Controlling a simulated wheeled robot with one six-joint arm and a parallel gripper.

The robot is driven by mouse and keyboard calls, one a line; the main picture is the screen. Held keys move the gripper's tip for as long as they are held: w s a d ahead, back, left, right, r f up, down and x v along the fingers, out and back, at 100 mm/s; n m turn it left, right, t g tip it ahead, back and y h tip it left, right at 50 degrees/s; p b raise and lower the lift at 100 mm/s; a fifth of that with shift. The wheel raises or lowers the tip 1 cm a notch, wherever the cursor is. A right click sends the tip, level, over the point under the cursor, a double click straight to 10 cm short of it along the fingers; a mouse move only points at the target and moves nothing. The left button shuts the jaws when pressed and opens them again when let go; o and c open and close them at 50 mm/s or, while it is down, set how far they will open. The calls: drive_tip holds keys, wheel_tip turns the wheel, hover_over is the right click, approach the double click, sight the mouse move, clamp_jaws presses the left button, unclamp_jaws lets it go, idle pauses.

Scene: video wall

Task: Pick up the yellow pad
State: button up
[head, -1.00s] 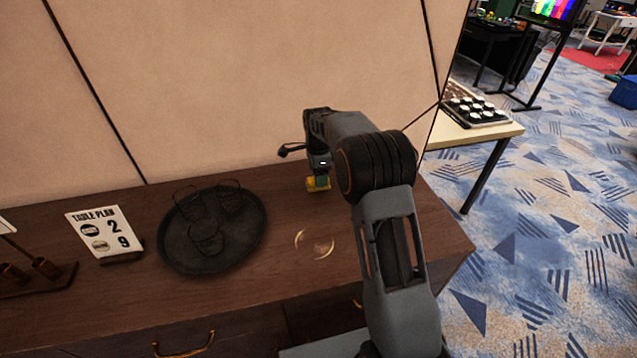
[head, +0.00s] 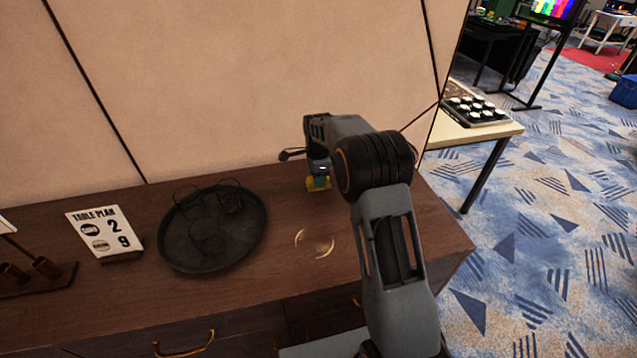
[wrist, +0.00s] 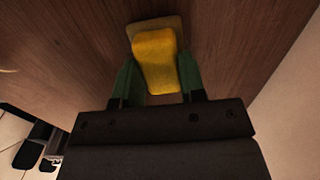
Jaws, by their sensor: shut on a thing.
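The yellow pad (wrist: 155,62) is between the two green fingers of my gripper (wrist: 160,82) in the wrist view. Both fingers press against its sides, so my gripper is shut on it. A flat tan piece (wrist: 138,27) shows at the pad's far end; I cannot tell whether it is part of the pad. In the head view the pad (head: 318,184) is a small yellow patch under my gripper (head: 319,178), near the back of the dark wooden cabinet top (head: 275,260). I cannot tell whether it touches the wood.
A round black tray (head: 180,258) with several clear glasses stands left of my gripper. A table plan sign (head: 103,233) is further left. A pale ring mark (head: 314,243) lies on the wood. A beige wall (head: 230,80) rises close behind. The cabinet's right end is clear.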

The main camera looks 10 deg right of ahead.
drive_tip(key=shift+r, duration=0.45)
wheel_tip(320, 180, up, 2)
drive_tip(key=shift+r, duration=0.1)
drive_tip(key=s+a+r, duration=0.1)
drive_tip(key=s+r, duration=0.2)
drive_tip(key=s, duration=0.1)
drive_tip(key=s+a+r+b, duration=0.1)
drive_tip(key=s+r, duration=0.2)
drive_tip(key=s, duration=0.2)
drive_tip(key=s+a+r+b, duration=0.1)
drive_tip(key=s+r, duration=0.3)
drive_tip(key=shift+s, duration=0.35)
